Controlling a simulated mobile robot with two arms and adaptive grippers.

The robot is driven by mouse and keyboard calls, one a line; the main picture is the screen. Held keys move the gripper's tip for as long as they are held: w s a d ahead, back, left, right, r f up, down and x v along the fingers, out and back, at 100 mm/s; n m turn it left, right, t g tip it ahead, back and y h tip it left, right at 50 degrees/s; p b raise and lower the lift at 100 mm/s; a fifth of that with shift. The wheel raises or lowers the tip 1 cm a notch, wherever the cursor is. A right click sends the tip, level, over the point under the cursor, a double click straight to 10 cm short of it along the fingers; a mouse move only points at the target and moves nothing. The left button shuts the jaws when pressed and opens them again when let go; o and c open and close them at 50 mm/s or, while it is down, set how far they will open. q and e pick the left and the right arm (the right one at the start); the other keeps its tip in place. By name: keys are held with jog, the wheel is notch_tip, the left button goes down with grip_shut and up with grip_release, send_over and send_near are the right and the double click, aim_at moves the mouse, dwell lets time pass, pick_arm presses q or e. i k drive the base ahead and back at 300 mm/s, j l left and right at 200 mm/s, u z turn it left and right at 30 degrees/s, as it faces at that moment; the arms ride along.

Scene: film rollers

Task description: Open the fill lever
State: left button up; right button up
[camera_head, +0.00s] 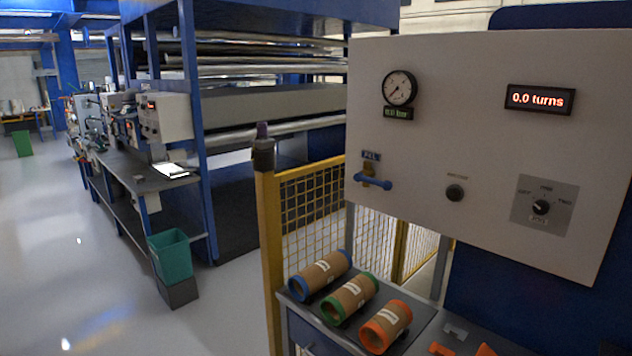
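The fill lever (373,180) is a blue handle on a brass-coloured valve, low on the left side of the light grey control panel (450,130). Neither of my grippers shows in the head view.
The panel also carries a black knob (455,193), a rotary selector (541,207) and a display (540,99) reading "0.0 turns". Several cardboard rolls (352,298) with coloured ends lie on a bench below. A yellow mesh fence (310,210) stands left of the panel. Open floor (90,270) lies further left.

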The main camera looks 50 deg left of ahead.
aim_at(386, 184)
jog(key=u, duration=1.35)
